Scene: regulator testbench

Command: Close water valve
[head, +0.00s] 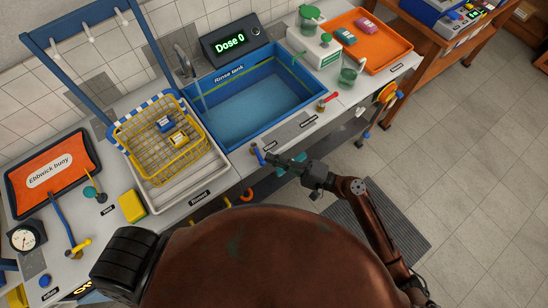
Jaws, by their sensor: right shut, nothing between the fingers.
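A small blue lever (257,154) stands at the counter's front edge, below the rinse tank, and looks like a valve handle. My right gripper (272,159) is shut and empty, with its tips close beside this lever; I cannot tell whether they touch. A red-handled valve (327,101) stands further right on the counter. The labels by both are too small to read, so I cannot tell which is the water valve. A grey tap (183,62) stands behind the blue rinse tank (234,137), and a pale stream shows below it. My left gripper is out of view.
A yellow wire basket (153,183) sits on a white tray left of the tank. A dose display (230,41) stands behind it. A green-topped dispenser (313,45) and orange tray (383,63) are at right. Open floor lies to the right.

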